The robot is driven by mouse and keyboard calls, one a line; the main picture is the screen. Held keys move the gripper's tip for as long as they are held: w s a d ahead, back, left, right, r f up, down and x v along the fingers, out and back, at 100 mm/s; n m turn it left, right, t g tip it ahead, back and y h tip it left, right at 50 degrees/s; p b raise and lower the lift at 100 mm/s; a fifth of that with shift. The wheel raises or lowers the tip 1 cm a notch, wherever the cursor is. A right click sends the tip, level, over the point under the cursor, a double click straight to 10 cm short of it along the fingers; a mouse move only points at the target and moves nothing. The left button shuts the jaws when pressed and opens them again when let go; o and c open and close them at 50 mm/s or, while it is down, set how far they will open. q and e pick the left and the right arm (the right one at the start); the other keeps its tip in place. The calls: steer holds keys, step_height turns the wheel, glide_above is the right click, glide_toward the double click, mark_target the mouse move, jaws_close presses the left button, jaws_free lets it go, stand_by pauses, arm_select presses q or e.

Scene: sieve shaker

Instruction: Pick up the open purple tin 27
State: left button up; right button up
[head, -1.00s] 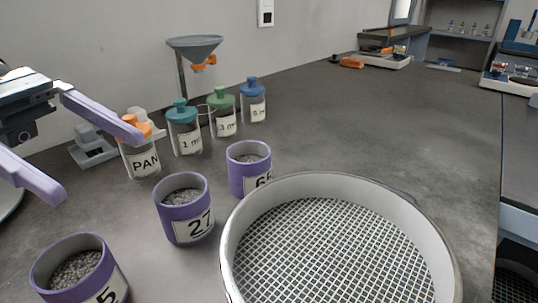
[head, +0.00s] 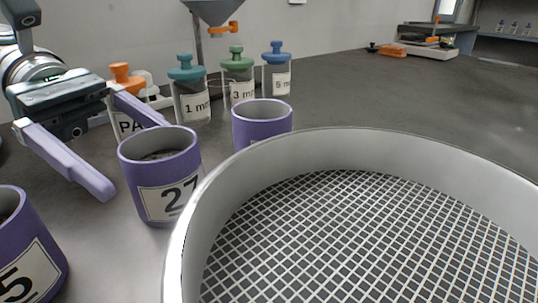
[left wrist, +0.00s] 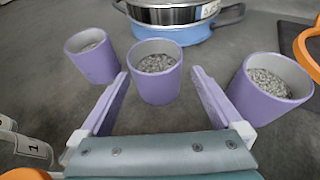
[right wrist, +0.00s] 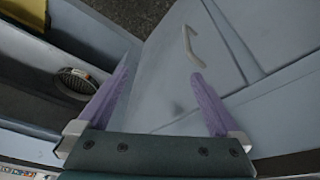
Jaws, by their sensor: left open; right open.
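The open purple tin 27 (head: 160,180) stands upright on the bench with grey grains inside and a white label marked 27. My left gripper (head: 138,157) is open and low behind and left of it, its two purple fingers pointing toward the tin. In the left wrist view, the middle tin (left wrist: 158,88) appears to be tin 27, ahead of and between the open fingertips (left wrist: 160,73), not held. My right gripper (right wrist: 160,72) is open and empty, away from the tins, facing grey cabinet fronts.
Another purple tin (head: 262,125) stands behind right of tin 27; one marked 5 (head: 28,255) is at front left. A large mesh sieve (head: 185,235) is close on the right. Stoppered jars (head: 190,100) and a funnel (head: 215,10) stand behind. Free bench lies at back right.

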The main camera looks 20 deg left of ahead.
mark_target(191, 188)
arm_select(q)
steer(key=x, duration=0.2)
steer(key=b+x, duration=0.1)
steer(key=x, duration=0.4)
steer(key=shift+w+d, duration=0.1)
steer(key=shift+w, duration=0.15)
steer(key=c, duration=1.3)
